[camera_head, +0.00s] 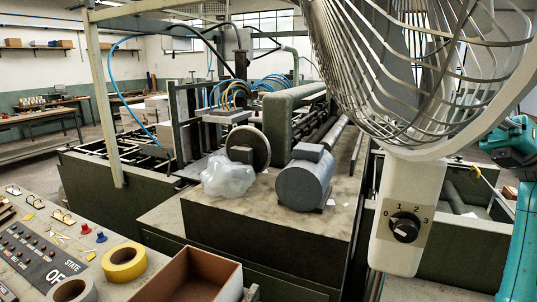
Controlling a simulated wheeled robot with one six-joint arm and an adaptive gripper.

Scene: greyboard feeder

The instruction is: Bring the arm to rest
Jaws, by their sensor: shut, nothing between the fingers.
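Part of my teal arm (512,145) shows at the right edge, with a second teal length (520,255) below it. The rest of the arm lies outside the picture. My gripper is not in view, so I cannot see its fingers or what is near them.
A fan (410,60) with a wire cage and a numbered knob (404,227) stands close in front, left of my arm. Behind it is a green machine with a motor (304,180) and a clear plastic bag (228,176). A control panel (35,262), tape rolls (124,262) and an open box (190,278) are at lower left.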

